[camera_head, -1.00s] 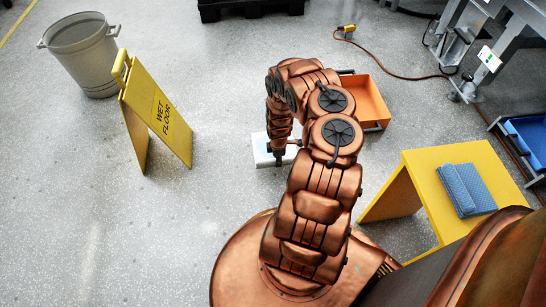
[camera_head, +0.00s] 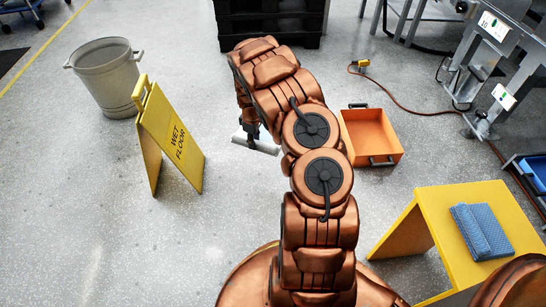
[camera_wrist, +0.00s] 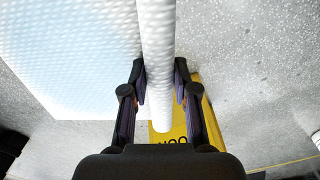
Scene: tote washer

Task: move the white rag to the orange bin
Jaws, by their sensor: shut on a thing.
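The white rag (camera_head: 262,146) shows at the end of my arm in the head view, partly hidden by my gripper. My gripper (camera_wrist: 159,72) is shut on a fold of the white rag (camera_wrist: 157,30) in the wrist view, and the rag's textured sheet spreads to the upper left there. In the head view my gripper (camera_head: 249,131) is left of the orange bin (camera_head: 375,135). The bin stands open on the floor, right of my arm, and looks empty. Its dark handles are at the near and far sides.
A yellow wet-floor sign (camera_head: 174,140) and a grey bucket (camera_head: 105,80) stand at left. A yellow stand (camera_head: 445,225) with a folded blue cloth (camera_head: 482,230) is at lower right. A black pallet stack (camera_head: 270,25) is behind my arm. An orange cable (camera_head: 400,100) runs behind the bin.

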